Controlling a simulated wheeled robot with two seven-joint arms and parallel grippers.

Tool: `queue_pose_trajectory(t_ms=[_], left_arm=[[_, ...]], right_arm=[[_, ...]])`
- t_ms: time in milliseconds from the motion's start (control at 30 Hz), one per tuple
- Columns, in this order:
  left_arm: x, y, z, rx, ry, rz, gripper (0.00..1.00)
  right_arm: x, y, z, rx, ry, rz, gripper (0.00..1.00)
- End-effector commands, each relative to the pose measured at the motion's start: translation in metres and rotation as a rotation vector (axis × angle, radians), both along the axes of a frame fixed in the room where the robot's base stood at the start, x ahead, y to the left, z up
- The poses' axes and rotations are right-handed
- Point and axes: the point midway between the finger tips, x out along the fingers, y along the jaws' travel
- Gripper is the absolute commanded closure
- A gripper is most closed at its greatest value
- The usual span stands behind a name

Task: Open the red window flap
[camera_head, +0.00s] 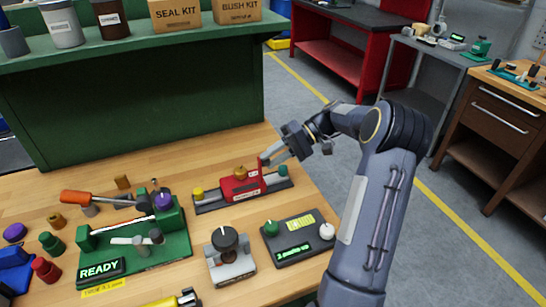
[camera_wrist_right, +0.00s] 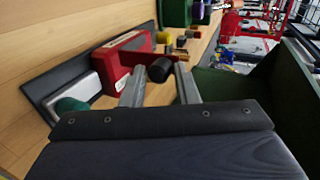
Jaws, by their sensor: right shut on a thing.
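The red actuator housing (camera_head: 240,184) sits on a dark base plate on the wooden bench, with an orange-brown knob on top. A thin red flap (camera_head: 263,168) stands up at its right end. My right gripper (camera_head: 270,160) reaches in from the right and is at this flap. In the right wrist view, the red housing (camera_wrist_right: 118,62) lies left of the fingers, and a dark round knob (camera_wrist_right: 160,69) shows between the fingertips (camera_wrist_right: 158,82). The fingers are shut on the flap's part there; the exact contact is hard to see. My left gripper is out of view.
A green fixture (camera_head: 150,240) with a READY display stands at left. A grey block with a dark knob (camera_head: 228,252) and a dark panel with dials (camera_head: 298,240) are in front. A green shelf (camera_head: 150,100) stands behind. Loose coloured knobs lie at the far left.

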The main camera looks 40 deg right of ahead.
Motion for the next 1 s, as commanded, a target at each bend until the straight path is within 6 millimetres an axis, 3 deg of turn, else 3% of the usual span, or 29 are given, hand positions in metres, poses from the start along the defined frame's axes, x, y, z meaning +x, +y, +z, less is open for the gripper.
queue_pose_trajectory(t_ms=[33, 833, 867, 933, 1000], left_arm=[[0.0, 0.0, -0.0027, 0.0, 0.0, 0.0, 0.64], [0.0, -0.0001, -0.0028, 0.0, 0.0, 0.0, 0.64], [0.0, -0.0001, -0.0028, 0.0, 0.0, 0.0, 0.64], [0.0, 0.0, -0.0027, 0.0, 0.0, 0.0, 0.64], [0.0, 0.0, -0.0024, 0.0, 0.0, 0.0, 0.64]], right_arm=[[-0.0067, -0.004, -0.0207, -0.016, 0.042, -0.003, 1.0], [-0.0067, -0.0039, -0.0208, -0.016, 0.041, -0.003, 1.0], [-0.0065, -0.0038, -0.0206, -0.016, 0.041, -0.003, 0.69], [-0.0065, -0.0038, -0.0202, -0.016, 0.041, -0.002, 0.59], [-0.0064, -0.0035, -0.0199, -0.016, 0.041, -0.001, 0.57]])
